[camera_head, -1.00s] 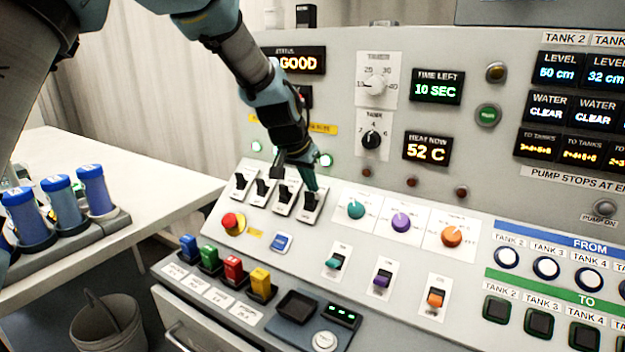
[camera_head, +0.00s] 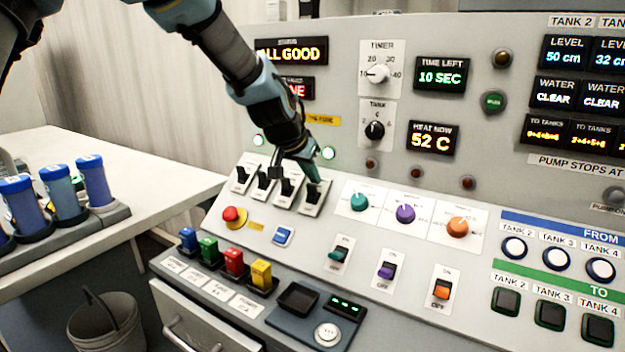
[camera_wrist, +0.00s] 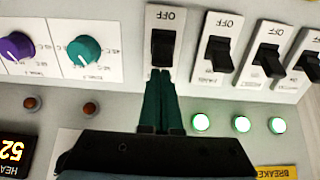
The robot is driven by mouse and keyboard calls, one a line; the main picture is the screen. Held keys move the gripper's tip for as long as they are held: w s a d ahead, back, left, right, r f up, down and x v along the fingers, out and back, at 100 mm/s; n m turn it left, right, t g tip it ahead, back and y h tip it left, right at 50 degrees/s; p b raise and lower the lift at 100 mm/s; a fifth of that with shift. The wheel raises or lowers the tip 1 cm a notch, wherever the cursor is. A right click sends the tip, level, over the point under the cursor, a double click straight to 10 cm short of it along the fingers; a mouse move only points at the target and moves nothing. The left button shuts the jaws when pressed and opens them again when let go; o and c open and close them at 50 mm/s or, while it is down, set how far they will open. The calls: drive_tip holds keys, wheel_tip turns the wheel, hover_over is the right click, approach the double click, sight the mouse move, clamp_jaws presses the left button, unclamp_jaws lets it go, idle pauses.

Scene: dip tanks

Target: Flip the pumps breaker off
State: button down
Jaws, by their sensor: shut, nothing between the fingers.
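A row of several black breaker switches on white plates stands at the left of the sloping panel. The rightmost breaker (camera_head: 312,198) is the one at my fingertips; it is the leftmost switch in the wrist view (camera_wrist: 162,45), with OFF printed above it there. Its name label is hidden behind my fingers, and I cannot read which breaker is the pumps one. My gripper (camera_head: 313,178) is shut and empty, its green fingertips (camera_wrist: 162,78) right at this lever on the side away from OFF. I cannot tell whether they touch it.
Green lamps (camera_wrist: 242,124) are lit by the breakers; my gripper hides the area above the nearest one. Teal (camera_head: 359,201) and purple (camera_head: 405,213) knobs sit to the right. A red button (camera_head: 232,214) is below the breakers.

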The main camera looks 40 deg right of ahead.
sight(310, 188)
drive_tip(key=shift+a+h+b, duration=0.15)
drive_tip(key=shift+h+b, duration=0.45)
drive_tip(key=shift+b, duration=0.85)
drive_tip(key=shift+s+a+f+b, duration=0.2)
drive_tip(key=shift+a+b, duration=0.15)
drive_tip(key=shift+b, duration=1.55)
drive_tip(key=shift+a+f+b, duration=0.1)
drive_tip(key=shift+a+b, duration=0.2)
drive_tip(key=shift+b, duration=0.6)
drive_tip(key=b, duration=0.3)
drive_tip(key=shift+s+a+f+b, duration=0.1)
drive_tip(key=shift+a+f+b, duration=0.3)
drive_tip(key=shift+a+b, duration=0.15)
drive_tip(key=shift+b, duration=0.25)
drive_tip(key=shift+r+p, duration=0.35)
drive_tip(key=shift+d, duration=0.2)
drive_tip(key=shift+d+p, duration=0.35)
drive_tip(key=shift+d, duration=0.3)
